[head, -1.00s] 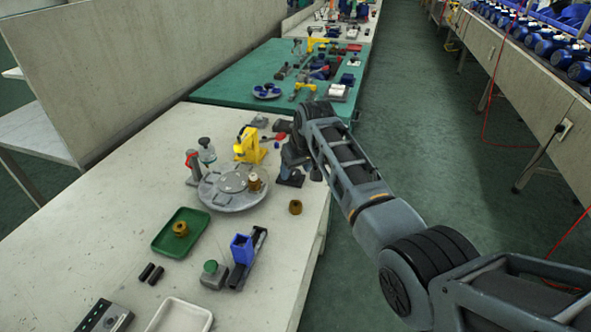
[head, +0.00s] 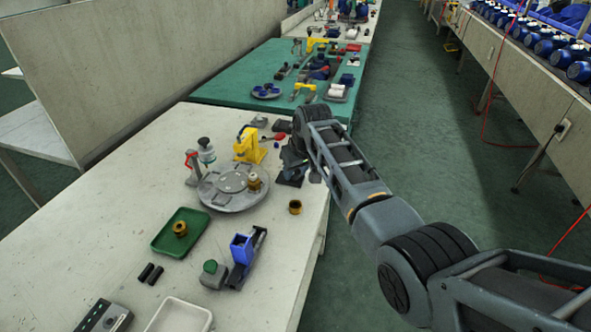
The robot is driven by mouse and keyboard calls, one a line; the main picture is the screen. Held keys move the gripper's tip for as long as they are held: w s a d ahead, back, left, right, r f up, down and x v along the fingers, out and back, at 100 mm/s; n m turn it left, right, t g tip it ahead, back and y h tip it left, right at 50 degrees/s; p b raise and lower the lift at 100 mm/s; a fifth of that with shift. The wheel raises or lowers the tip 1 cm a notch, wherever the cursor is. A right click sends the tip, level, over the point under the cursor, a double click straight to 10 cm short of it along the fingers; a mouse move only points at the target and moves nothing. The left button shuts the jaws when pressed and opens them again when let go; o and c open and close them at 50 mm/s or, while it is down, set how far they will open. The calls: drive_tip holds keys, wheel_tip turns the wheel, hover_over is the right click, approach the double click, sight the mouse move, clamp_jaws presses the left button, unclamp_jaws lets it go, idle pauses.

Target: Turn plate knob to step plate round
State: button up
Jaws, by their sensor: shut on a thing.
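The round grey plate (head: 232,200) lies flat on the near bench. It bears a lighter centre disc and a brass-coloured part (head: 254,182) near its right side. My gripper (head: 291,172) points down beside the plate's right edge, at a dark low block on the bench. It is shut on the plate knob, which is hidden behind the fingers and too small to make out. The wrist above covers part of this spot.
A yellow press (head: 248,146) and a red-handled stand (head: 191,163) stand close behind the plate. A brass ring (head: 295,207) lies in front of my gripper. A green tray (head: 167,245), a blue holder (head: 241,249) and a white tray (head: 165,318) are nearer. The bench's left part is clear.

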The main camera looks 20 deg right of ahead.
drive_tip(key=shift+n, duration=0.3)
drive_tip(key=n+y+b, duration=0.1)
drive_tip(key=n, duration=0.1)
drive_tip(key=n+b, duration=0.1)
drive_tip(key=n, duration=0.1)
drive_tip(key=shift+w+d+f+g+y, duration=0.1)
drive_tip(key=shift+d+f+g+y, duration=0.1)
drive_tip(key=shift+g+y, duration=0.2)
drive_tip(key=n+g+y+b, duration=0.1)
drive_tip(key=n+b, duration=0.3)
drive_tip(key=n, duration=0.1)
drive_tip(key=shift+w+b, duration=0.1)
drive_tip(key=shift+b, duration=0.2)
drive_tip(key=n+g+b, duration=0.1)
drive_tip(key=n+b, duration=0.1)
drive_tip(key=b, duration=0.1)
drive_tip(key=n+y+b, duration=0.1)
drive_tip(key=n+b, duration=0.1)
drive_tip(key=b, duration=0.1)
drive_tip(key=shift+w+d+f+g, duration=0.1)
drive_tip(key=shift+f+g, duration=0.05)
drive_tip(key=shift+g, duration=0.25)
drive_tip(key=n+g+b, duration=0.1)
drive_tip(key=n+b, duration=0.3)
drive_tip(key=b, duration=0.3)
drive_tip(key=shift+r, duration=0.2)
drive_tip(key=shift+r+g+b, duration=0.1)
drive_tip(key=shift+g+b, duration=0.2)
